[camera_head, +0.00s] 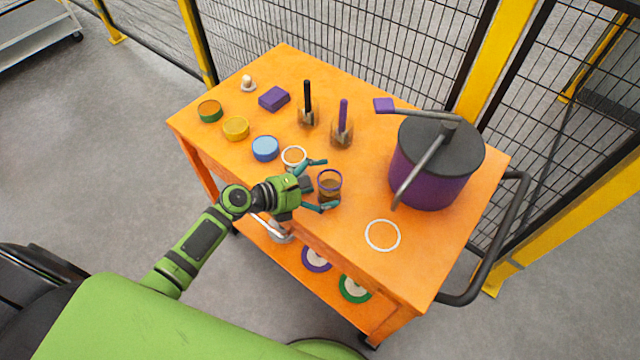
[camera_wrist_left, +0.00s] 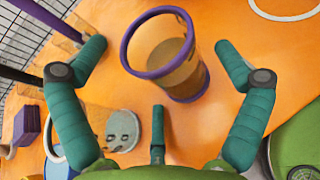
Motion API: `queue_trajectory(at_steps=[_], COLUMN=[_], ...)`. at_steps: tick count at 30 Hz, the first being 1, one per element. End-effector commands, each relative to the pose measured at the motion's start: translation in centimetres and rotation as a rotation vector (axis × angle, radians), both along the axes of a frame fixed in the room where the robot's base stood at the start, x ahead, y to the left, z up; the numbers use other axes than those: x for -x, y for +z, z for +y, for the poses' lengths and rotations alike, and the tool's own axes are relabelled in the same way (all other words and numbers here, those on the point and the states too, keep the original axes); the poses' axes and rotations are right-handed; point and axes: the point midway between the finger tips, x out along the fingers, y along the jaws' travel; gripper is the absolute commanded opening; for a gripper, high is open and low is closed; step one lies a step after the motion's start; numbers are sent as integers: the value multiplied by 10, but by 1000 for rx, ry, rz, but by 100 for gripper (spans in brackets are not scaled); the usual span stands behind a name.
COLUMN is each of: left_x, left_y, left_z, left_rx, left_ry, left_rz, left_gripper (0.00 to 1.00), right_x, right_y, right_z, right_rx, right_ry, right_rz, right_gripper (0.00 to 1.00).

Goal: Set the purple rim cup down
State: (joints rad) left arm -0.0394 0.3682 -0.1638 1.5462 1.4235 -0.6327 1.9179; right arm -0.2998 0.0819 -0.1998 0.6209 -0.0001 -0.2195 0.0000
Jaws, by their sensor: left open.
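The purple rim cup (camera_head: 330,188) is a see-through brownish cup with a purple rim, near the front edge of the orange cart top. It appears to stand on the surface. My left gripper (camera_head: 323,185) is open, with its teal fingers spread on either side of the cup. In the left wrist view the cup (camera_wrist_left: 178,65) lies between and beyond the fingertips, with a visible gap on each side. My right gripper is in neither view.
A white ring marking (camera_head: 382,235) lies on bare cart top (camera_head: 345,245) to the right. A large purple pot (camera_head: 432,170) stands behind it. A white ring (camera_head: 293,156), a blue tin (camera_head: 265,148), a yellow tin (camera_head: 235,128) and two upright-handled tools (camera_head: 342,125) are left and behind.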

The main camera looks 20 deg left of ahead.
Motion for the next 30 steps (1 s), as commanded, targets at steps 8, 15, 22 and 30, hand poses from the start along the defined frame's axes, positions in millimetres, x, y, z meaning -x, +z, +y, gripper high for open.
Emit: queue_trajectory(at_steps=[8, 15, 22, 30], left_x=[11, 47, 74, 83], left_y=[6, 25, 41, 49], left_z=[10, 42, 67, 75], left_rx=[-3, -6, -2, -1], left_ry=[1, -2, -1, -1], left_rz=[3, 3, 3, 0], left_gripper=[100, 100, 100, 100], right_x=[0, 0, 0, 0], right_y=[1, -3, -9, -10], right_z=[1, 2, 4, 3], right_rx=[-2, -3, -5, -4], right_ry=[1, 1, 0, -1], right_rz=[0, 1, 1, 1], right_gripper=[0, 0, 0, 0])
